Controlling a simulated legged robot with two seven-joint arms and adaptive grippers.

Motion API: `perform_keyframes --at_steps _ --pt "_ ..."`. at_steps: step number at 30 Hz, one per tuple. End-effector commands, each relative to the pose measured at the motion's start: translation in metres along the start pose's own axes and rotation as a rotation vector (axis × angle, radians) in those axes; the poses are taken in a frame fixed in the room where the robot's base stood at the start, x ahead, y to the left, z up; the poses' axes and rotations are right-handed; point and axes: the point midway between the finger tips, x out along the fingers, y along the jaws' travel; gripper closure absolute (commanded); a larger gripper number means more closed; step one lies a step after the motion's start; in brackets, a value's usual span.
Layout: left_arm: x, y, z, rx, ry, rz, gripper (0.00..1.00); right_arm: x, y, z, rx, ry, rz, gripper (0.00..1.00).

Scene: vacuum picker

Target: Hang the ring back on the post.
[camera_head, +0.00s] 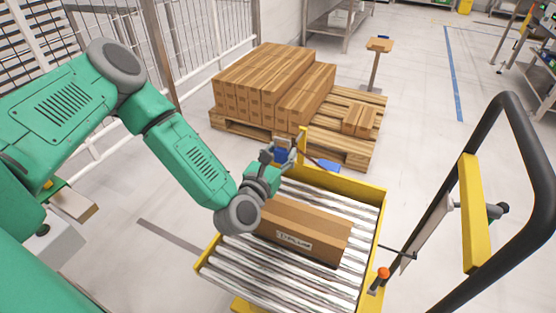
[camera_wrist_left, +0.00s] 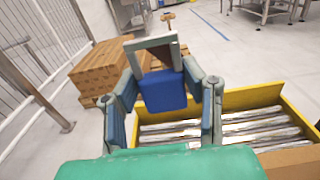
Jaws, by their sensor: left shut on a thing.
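The ring, a grey squared loop with a blue block below it (camera_wrist_left: 165,92), sits between the fingers of my left gripper (camera_wrist_left: 170,88) in the left wrist view. In the head view its blue part (camera_head: 282,155) shows small at my left gripper (camera_head: 274,156), above the far left corner of the roller cart. The gripper is shut on the ring's blue block, and the loop stands up past the fingertips. My right gripper is out of view.
A cardboard box (camera_head: 300,232) lies on the rollers of the yellow-framed cart (camera_head: 374,215). Behind are a pallet (camera_head: 345,150) with stacked boxes (camera_head: 270,85) and a small wooden-topped stand (camera_head: 380,45). A black handle frame (camera_head: 535,150) stands at the right. Open floor lies beyond the pallet.

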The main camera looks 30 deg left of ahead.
Motion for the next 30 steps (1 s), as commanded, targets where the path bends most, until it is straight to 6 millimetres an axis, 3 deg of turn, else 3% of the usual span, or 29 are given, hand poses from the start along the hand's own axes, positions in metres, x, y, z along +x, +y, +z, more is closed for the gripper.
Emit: perform_keyframes --at_steps 5,16,30 --pt "0.007 0.002 -0.003 0.0 0.0 0.0 0.98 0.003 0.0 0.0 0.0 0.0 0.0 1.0" --pt "0.025 0.002 -0.057 0.001 -0.001 -0.022 0.98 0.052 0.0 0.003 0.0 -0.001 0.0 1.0" --pt "0.046 0.002 -0.059 0.003 -0.003 -0.027 0.98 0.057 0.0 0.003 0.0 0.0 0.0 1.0"
